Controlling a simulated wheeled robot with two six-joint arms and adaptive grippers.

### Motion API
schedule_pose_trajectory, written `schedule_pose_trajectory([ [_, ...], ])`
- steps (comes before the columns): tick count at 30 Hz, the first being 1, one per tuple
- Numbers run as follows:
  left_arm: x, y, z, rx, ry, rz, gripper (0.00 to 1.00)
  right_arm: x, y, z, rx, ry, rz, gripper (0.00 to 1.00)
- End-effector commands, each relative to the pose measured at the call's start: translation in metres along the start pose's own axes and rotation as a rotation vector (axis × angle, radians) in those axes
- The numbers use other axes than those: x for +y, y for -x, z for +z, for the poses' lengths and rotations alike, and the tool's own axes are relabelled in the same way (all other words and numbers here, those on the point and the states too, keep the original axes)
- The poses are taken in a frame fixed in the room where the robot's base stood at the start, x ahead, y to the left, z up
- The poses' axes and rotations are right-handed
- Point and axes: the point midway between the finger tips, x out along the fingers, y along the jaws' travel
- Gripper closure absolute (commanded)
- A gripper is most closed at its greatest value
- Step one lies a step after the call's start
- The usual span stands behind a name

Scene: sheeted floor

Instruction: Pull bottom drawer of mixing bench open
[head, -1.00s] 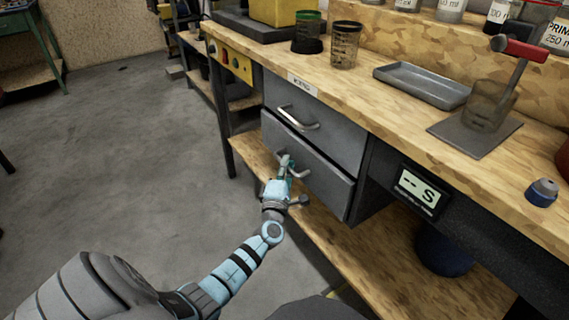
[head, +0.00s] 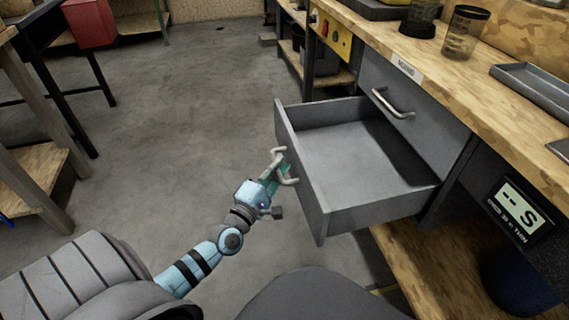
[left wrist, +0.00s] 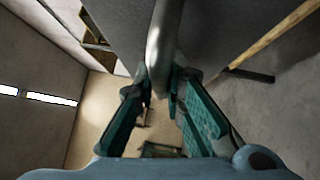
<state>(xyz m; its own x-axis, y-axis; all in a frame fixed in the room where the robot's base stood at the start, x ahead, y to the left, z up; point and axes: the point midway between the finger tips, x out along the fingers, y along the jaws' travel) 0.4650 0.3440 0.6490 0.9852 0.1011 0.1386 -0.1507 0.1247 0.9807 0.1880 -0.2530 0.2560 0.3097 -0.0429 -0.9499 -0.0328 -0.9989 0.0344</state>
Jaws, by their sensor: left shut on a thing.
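The mixing bench (head: 480,58) stands at the right in the head view, with two grey drawers under its top. The bottom drawer (head: 378,202) is pulled far out, and its empty inside shows. The top drawer (head: 432,118) is closed. My left gripper (head: 281,168) is at the front of the bottom drawer, shut on its bar handle (head: 291,181). In the left wrist view the handle (left wrist: 163,45) runs between the teal finger pads. My right gripper is not in view.
A cup (head: 464,34) and a grey tray (head: 535,88) sit on the bench top. A display (head: 520,212) is on the bench front, right of the drawers. Another table (head: 48,55) stands at the left. The floor between is clear.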

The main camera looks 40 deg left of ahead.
Motion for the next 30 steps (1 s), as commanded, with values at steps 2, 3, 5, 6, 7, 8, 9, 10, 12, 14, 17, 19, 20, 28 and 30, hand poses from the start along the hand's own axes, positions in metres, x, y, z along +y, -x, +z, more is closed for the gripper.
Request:
schedule_pose_trajectory([
  [2, 0.0, 0.004, -0.003, -0.002, -0.003, -0.003, 1.0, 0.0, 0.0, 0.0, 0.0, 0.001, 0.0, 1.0],
  [3, 0.0, 0.005, -0.005, -0.002, -0.002, -0.003, 1.0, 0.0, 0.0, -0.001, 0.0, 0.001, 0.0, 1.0],
  [5, 0.001, 0.006, -0.006, -0.002, -0.002, -0.003, 1.0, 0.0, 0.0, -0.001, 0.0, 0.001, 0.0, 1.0],
  [6, 0.001, 0.007, -0.006, -0.002, -0.001, -0.003, 1.0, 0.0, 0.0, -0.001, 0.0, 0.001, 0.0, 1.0],
  [7, 0.001, 0.007, -0.006, -0.002, -0.001, -0.003, 1.0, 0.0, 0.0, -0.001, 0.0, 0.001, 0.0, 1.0],
  [8, 0.001, 0.007, -0.007, -0.001, -0.001, -0.002, 1.0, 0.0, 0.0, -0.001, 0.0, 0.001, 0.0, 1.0],
  [9, 0.001, 0.007, -0.007, -0.001, -0.001, -0.002, 1.0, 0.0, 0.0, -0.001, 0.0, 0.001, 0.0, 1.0],
  [10, 0.001, 0.007, -0.007, -0.001, -0.001, -0.002, 1.0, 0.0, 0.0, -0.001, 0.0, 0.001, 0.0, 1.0],
  [12, 0.001, 0.007, -0.007, 0.0, -0.001, -0.002, 1.0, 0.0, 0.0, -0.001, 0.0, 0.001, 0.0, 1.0],
  [14, 0.001, 0.007, -0.007, 0.0, -0.001, -0.002, 1.0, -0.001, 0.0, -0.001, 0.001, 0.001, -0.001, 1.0],
  [17, 0.001, 0.007, -0.007, 0.001, -0.001, -0.002, 0.8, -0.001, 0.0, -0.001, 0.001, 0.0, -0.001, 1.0],
  [19, 0.001, 0.007, -0.007, 0.001, -0.001, -0.001, 0.8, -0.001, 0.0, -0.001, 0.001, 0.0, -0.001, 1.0],
  [20, 0.001, 0.007, -0.007, 0.001, -0.001, -0.001, 0.8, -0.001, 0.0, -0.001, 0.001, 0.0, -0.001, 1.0],
  [28, 0.001, 0.014, -0.007, 0.0, -0.001, -0.003, 0.8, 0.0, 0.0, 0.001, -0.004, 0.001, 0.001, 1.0],
  [30, 0.0, 0.026, -0.007, 0.0, -0.001, -0.005, 0.8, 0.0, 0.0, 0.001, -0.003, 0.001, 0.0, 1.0],
])
